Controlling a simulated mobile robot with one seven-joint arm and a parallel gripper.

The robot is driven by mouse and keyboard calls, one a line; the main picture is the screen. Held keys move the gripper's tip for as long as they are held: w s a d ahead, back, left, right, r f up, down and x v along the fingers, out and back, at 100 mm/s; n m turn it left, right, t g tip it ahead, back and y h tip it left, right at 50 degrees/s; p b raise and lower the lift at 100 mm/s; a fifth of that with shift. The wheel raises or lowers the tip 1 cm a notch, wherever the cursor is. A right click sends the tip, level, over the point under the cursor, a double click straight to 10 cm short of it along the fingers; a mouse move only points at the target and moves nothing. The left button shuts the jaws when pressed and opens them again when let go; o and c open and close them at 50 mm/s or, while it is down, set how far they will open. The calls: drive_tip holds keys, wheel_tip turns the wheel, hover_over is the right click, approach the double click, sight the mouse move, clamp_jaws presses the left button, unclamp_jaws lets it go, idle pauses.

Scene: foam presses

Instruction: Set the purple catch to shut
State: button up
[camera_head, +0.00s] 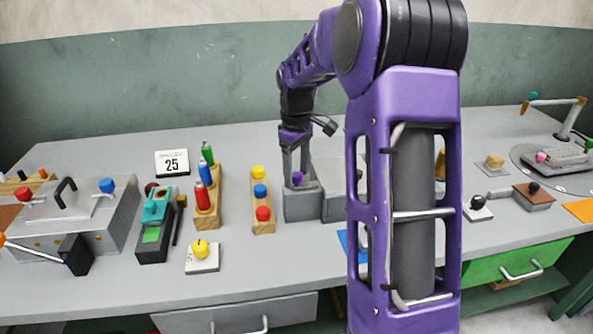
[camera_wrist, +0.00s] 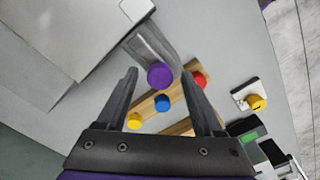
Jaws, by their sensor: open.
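The purple catch (camera_head: 297,178) is a round purple knob at the front of a grey box-like press (camera_head: 304,203) in the middle of the bench. In the wrist view the purple catch (camera_wrist: 160,75) lies between the finger ends, with a gap visible on both sides. My gripper (camera_head: 296,168) points down over it and is open, with nothing held. The wrist view shows its two dark fingers (camera_wrist: 160,80) spread apart. Whether the fingers reach down to the knob's height is unclear. My arm hides the right part of the press in the head view.
Left of the press is a wooden strip (camera_head: 263,222) with yellow, blue and red knobs. Further left are a bottle rack (camera_head: 208,218), a yellow knob on a white plate (camera_head: 202,258) and a teal device (camera_head: 153,237). Bare bench (camera_head: 300,255) lies in front.

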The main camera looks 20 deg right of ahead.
clamp_jaws()
idle(1.3)
